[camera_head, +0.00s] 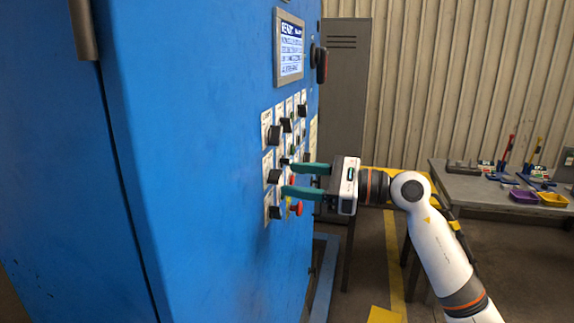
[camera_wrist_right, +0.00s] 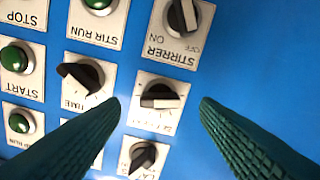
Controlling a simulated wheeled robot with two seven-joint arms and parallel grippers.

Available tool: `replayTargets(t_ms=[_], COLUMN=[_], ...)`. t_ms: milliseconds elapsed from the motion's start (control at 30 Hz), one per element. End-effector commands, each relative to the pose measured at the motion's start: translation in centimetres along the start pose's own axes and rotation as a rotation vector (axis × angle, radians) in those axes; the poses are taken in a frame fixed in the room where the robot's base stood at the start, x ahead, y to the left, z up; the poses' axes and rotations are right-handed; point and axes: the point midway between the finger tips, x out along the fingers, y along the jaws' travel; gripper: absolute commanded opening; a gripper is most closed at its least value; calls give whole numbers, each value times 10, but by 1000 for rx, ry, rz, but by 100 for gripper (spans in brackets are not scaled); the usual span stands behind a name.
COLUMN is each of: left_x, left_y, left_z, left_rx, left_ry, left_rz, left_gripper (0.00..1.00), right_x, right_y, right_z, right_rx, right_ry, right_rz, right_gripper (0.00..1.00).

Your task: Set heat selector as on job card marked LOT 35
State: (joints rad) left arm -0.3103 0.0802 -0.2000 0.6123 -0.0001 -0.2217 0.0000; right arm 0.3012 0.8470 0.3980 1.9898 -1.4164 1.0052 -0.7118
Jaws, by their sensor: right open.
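The control panel's labelled rotary selectors and buttons sit on the blue cabinet (camera_head: 180,150). My right gripper (camera_head: 289,179), with green fingers, is open at the panel's lower rows. In the wrist view its fingertips stand to either side of a black selector knob (camera_wrist_right: 162,97), apart from it. That knob's label is upside down and partly unreadable. The STIRRER knob (camera_wrist_right: 183,18), TIME knob (camera_wrist_right: 84,77) and another knob (camera_wrist_right: 142,157) surround it. I cannot tell which knob is the heat selector. No card marked LOT 35 is readable. My left gripper is not in view.
A lit display (camera_head: 290,48) is above the knobs, too small to read fully. A red mushroom button (camera_head: 297,208) is low on the panel. Green buttons (camera_wrist_right: 17,57) lie left in the wrist view. A grey table (camera_head: 480,190) with tools and bins (camera_head: 553,199) stands at right.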

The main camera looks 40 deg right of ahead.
Motion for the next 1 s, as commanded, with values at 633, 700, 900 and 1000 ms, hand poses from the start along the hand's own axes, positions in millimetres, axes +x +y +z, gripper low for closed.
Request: replayTargets(t_ms=[633,700,900,1000], left_x=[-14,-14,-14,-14], left_y=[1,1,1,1], left_z=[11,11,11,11], left_rx=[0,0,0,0], left_ry=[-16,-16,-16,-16], left_rz=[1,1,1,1], left_gripper=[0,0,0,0], right_x=[28,28,28,28], right_y=[0,0,0,0], right_z=[1,1,1,1], right_rx=[2,2,3,10], right_ry=[1,1,1,0], right_rz=[1,1,1,1], right_gripper=[43,32,12,12])
